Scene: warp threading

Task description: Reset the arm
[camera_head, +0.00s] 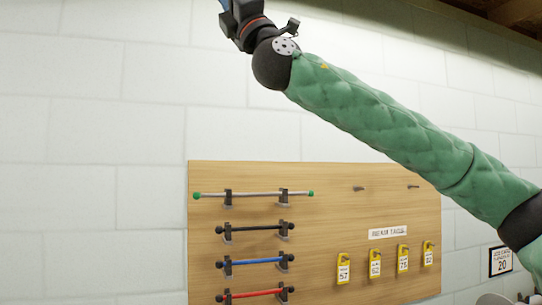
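My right arm, in a green quilted sleeve, comes in from the right edge and reaches up and left across the picture. Its dark wrist is at the top, left of centre, where the top edge cuts it off. The fingers of my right gripper are out of the picture. My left arm and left gripper do not show.
A wooden board (330,210) hangs on a pale block wall. It holds several rods on black brackets, including a silver rod (255,193), a blue rod (255,261) and a red rod (255,294). Yellow tags (343,269) hang at right. A framed sign (501,261) is beyond.

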